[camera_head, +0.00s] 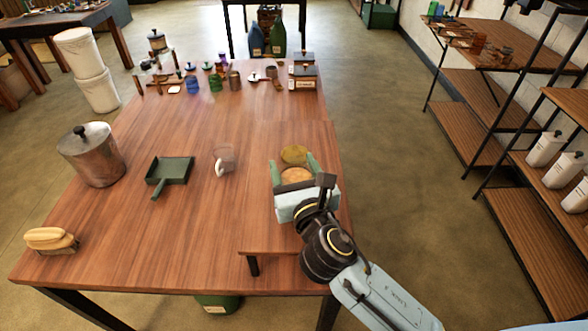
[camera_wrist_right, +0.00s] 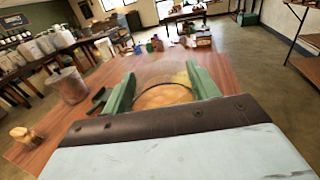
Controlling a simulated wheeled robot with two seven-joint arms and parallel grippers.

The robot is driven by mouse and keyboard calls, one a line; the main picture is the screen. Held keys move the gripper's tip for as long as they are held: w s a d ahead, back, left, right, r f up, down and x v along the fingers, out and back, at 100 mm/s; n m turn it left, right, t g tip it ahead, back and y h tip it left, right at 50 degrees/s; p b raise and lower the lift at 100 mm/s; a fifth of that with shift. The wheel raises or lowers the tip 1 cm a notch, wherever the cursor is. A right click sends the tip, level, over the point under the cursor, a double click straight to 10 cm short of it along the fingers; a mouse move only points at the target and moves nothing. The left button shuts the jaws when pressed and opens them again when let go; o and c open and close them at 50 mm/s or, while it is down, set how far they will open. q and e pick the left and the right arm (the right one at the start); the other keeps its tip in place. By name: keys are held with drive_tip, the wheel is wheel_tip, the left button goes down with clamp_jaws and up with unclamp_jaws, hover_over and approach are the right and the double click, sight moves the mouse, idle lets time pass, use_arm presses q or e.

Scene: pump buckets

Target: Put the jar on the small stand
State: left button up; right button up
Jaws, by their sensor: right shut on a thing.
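My right gripper (camera_head: 294,173) is shut on a round, clear-sided jar (camera_head: 296,175) with an orange-brown inside. In the right wrist view the green fingers (camera_wrist_right: 162,92) sit on either side of the jar (camera_wrist_right: 163,97). The gripper body hides its near side. A raised wooden board with a dark leg, which looks like the small stand (camera_head: 262,236), lies below the gripper at the table's near right corner. I cannot tell whether the jar touches it. A yellowish round patch (camera_head: 293,153) shows just beyond the jar. My left gripper is not in view.
On the table (camera_head: 130,220) are a metal pot (camera_head: 92,160), a green dustpan (camera_head: 170,171), a clear mug (camera_head: 224,161) and a brush (camera_head: 50,240). Several small bottles and boxes stand at the back. A shelf rack (camera_head: 500,130) is at the right, across open floor.

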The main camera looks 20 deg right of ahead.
drive_tip(key=shift+r, duration=0.1)
drive_tip(key=shift+f, duration=0.2)
drive_tip(key=o, duration=1.6)
drive_tip(key=shift+o, duration=0.2)
drive_tip(key=shift+r, duration=0.2)
drive_tip(key=s, duration=1.2)
drive_tip(key=shift+b, duration=0.35)
drive_tip(key=shift+a, duration=0.1)
